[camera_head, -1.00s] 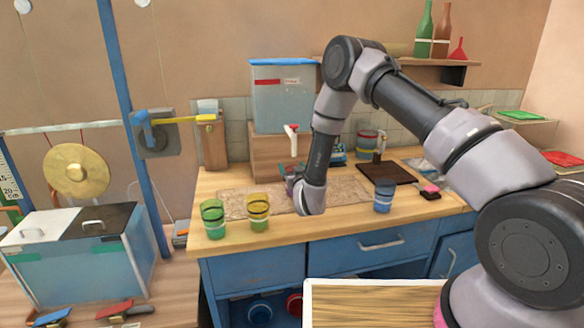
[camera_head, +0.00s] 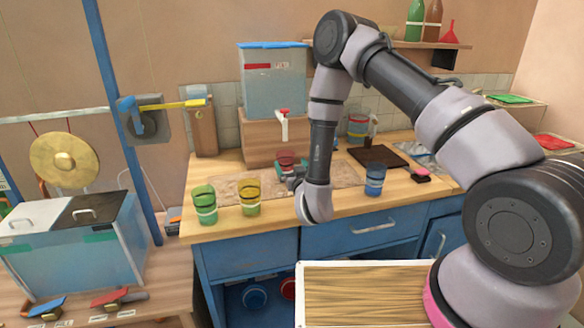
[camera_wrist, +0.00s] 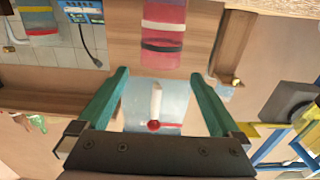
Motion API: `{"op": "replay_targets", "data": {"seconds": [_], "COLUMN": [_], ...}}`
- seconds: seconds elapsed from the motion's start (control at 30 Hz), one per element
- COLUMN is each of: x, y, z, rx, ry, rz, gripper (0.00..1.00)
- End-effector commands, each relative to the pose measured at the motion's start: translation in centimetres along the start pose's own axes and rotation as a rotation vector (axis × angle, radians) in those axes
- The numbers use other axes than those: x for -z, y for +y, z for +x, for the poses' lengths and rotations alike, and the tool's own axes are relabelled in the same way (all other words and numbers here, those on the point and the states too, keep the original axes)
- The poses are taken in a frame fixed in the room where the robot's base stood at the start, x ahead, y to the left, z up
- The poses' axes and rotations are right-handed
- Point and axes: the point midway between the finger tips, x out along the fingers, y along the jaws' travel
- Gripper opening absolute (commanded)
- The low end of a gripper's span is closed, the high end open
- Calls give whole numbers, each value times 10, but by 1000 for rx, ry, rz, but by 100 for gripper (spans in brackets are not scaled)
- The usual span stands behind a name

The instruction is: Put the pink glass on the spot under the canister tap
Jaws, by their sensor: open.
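The pink glass (camera_head: 286,158) stands upright below the canister tap (camera_head: 284,123) in the head view, its lower part partly hidden by my gripper (camera_head: 291,180). In the wrist view, which is upside down, the pink glass (camera_wrist: 163,32) with its white and black bands shows just past my gripper (camera_wrist: 160,75). The two green fingers are spread apart with nothing between them. The white tap with its red knob (camera_wrist: 154,108) shows against the clear canister. The canister (camera_head: 273,85) has a blue lid and sits on a wooden block. I cannot make out the spot itself.
A green glass (camera_head: 204,205) and a yellow glass (camera_head: 249,199) stand at the counter's front left. A blue glass (camera_head: 375,180) stands to the right of my arm. A dark tray (camera_head: 378,157) and a pink sponge lie further right. A speckled mat (camera_head: 228,187) lies at the middle.

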Motion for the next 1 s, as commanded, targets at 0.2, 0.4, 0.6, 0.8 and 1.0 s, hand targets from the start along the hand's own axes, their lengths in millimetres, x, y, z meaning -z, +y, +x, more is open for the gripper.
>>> {"op": "replay_targets", "data": {"seconds": [0.2,0.4,0.6,0.8,1.0], "x": [0,25,97,174,244], "y": [0,17,65,112,148], "z": [-9,5,32,34,3], "rx": [0,-38,-132,-194,-222], "ry": [-1,-9,-73,-178,-312], "rz": [0,43,173,298,393], "gripper": [100,100,100,100,100]}}
